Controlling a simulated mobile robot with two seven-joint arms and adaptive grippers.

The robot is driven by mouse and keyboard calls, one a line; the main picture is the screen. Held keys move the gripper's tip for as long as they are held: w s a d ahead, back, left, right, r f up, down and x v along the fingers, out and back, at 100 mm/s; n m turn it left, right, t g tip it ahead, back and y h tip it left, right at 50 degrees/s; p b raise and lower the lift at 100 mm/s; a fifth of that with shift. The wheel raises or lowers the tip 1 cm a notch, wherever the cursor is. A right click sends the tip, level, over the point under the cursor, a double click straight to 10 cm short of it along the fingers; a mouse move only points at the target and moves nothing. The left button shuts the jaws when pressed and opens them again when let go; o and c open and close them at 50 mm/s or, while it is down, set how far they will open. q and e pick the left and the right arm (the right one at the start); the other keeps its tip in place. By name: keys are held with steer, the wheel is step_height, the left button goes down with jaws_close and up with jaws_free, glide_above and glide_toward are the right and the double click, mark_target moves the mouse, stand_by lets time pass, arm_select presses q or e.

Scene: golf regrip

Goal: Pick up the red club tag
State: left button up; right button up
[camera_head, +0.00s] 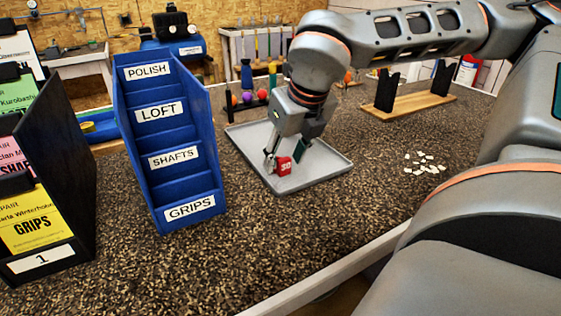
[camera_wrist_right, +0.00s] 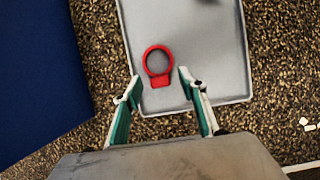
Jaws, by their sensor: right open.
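The red club tag (camera_head: 284,166) lies at the grey tray (camera_head: 325,175) on the workbench, with white marking on its face in the head view. In the right wrist view the red club tag (camera_wrist_right: 160,80) shows as a red ring with a small tab towards me. My right gripper (camera_head: 283,157) is open and reaches down over the tray. In the right wrist view its fingertips (camera_wrist_right: 158,86) stand apart on either side of the tag, with a gap to it on both sides. My left gripper is not in view.
A blue stepped organizer (camera_head: 164,140) labelled POLISH, LOFT, SHAFTS and GRIPS stands left of the tray. A black card holder (camera_head: 75,190) stands at far left. A wooden stand (camera_head: 409,103) is behind right. Small white pieces (camera_head: 425,164) lie right of the tray. The front bench is clear.

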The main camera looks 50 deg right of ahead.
steer(key=shift+x, duration=0.9)
steer(key=c, duration=0.9)
steer(key=shift+r, duration=0.1)
steer(key=shift+c, duration=0.2)
